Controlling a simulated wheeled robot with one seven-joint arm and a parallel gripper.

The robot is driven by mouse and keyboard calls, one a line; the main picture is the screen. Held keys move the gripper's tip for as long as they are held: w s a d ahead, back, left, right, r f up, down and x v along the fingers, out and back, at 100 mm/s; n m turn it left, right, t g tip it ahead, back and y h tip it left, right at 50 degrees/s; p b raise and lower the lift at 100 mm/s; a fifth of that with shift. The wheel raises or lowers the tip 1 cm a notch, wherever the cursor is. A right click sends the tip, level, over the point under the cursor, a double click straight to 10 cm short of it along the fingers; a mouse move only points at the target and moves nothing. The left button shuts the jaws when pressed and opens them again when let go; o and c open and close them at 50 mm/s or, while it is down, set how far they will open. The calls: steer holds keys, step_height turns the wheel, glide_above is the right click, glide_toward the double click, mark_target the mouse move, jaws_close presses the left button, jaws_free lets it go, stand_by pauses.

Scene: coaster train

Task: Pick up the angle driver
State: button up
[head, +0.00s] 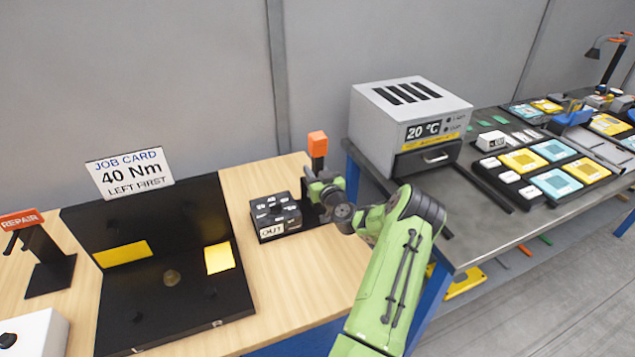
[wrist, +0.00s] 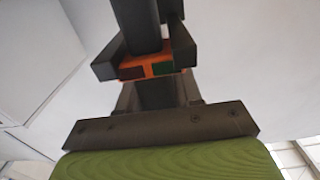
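The upright tool with an orange block on top (head: 317,143), which looks like the angle driver, stands at the back right of the wooden bench. My gripper (head: 322,188) is at its dark lower part, just under the orange top. In the wrist view, my gripper's two dark fingers (wrist: 145,62) lie on either side of a dark shaft (wrist: 138,25) with an orange piece (wrist: 128,72) at the fingertips. Both fingers are very close to it. I cannot tell whether they press on it. Its lower end is mostly hidden behind my gripper and wrist.
A black box marked OUT (head: 272,222) stands just left of my gripper. A black board (head: 190,290) with a job card (head: 130,172) reading 40 Nm is further left, beside a REPAIR stand (head: 48,262). A grey oven (head: 408,120) stands on the right table.

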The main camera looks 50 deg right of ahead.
jaws_close()
stand_by(0.3)
stand_by(0.6)
steer(key=shift+r, duration=0.2)
